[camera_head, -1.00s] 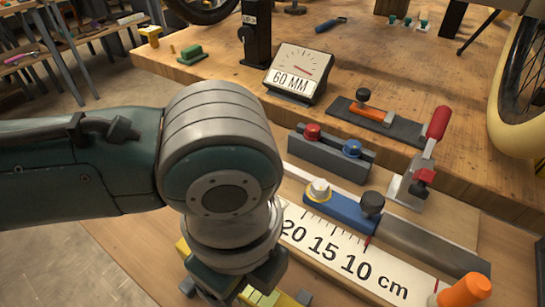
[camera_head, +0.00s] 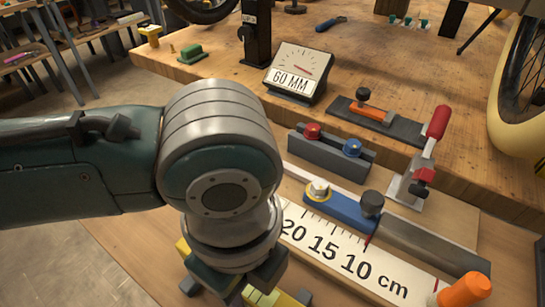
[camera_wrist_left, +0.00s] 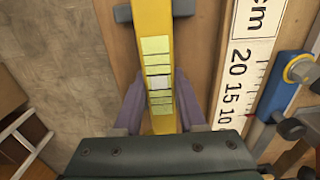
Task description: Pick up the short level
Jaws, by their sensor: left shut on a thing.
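A yellow level (camera_wrist_left: 154,22) with a row of pale green and white panels runs lengthwise in the left wrist view. Only parts of it show in the head view (camera_head: 262,298), at the bottom edge below my left arm. My left gripper (camera_wrist_left: 161,103) is shut on the level, one finger on each side of it. My left gripper also shows in the head view (camera_head: 238,282), partly hidden by my wrist. A dark grey block (camera_wrist_left: 183,7) lies at the level, near the top of the wrist view. My right gripper is in neither view.
A white centimetre scale (camera_head: 322,245) lies beside the level. Behind it are a blue slider (camera_head: 340,212) on a metal bar, a grey block with red and blue knobs (camera_head: 327,158), a red-handled clamp (camera_head: 425,160) and a 60 MM gauge (camera_head: 297,72). An orange knob (camera_head: 466,289) stands front right.

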